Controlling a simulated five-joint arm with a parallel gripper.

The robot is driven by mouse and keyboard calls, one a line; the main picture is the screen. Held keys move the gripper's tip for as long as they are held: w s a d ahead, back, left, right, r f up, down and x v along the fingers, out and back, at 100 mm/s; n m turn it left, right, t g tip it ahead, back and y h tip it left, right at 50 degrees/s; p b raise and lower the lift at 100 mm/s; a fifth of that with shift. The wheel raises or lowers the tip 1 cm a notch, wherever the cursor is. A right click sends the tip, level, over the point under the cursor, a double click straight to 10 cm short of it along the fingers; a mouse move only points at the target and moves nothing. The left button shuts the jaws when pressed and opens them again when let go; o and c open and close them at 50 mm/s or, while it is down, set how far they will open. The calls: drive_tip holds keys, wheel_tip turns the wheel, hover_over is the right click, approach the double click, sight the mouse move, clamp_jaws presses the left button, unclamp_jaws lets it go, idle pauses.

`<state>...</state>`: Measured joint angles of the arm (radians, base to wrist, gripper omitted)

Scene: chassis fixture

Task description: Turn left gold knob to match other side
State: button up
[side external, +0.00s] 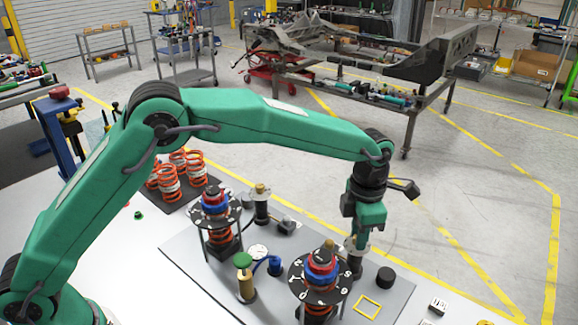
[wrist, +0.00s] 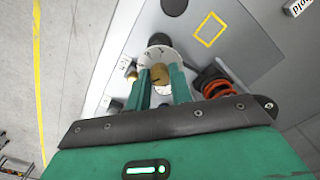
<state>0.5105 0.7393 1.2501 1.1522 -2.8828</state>
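In the wrist view, a gold knob (wrist: 160,77) sits between the two green fingers of my gripper (wrist: 161,75), over a pale round disc (wrist: 174,56). The fingers stand close on both sides of the knob; whether they press on it I cannot tell. In the side view my gripper (side external: 357,243) points down at a dark post (side external: 355,268) behind the nearer dial stand, and the knob there is hidden. The other gold knob (side external: 260,188) tops a similar post near the farther dial stand; its exact turn is too small to read.
The nearer dial stand (side external: 296,272) and farther dial stand (side external: 235,215) carry red and blue caps. A green-topped gold cylinder (side external: 245,281) stands between them. Orange springs (side external: 170,184) stand at left.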

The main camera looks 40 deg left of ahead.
clamp_jaws()
drive_tip(key=shift+m, duration=0.3)
drive_tip(key=m, duration=0.3)
drive_tip(key=shift+m, duration=0.3)
drive_tip(key=m, duration=0.3)
drive_tip(key=shift+m, duration=0.3)
drive_tip(key=m, duration=0.4)
drive_tip(key=shift+m, duration=2.1)
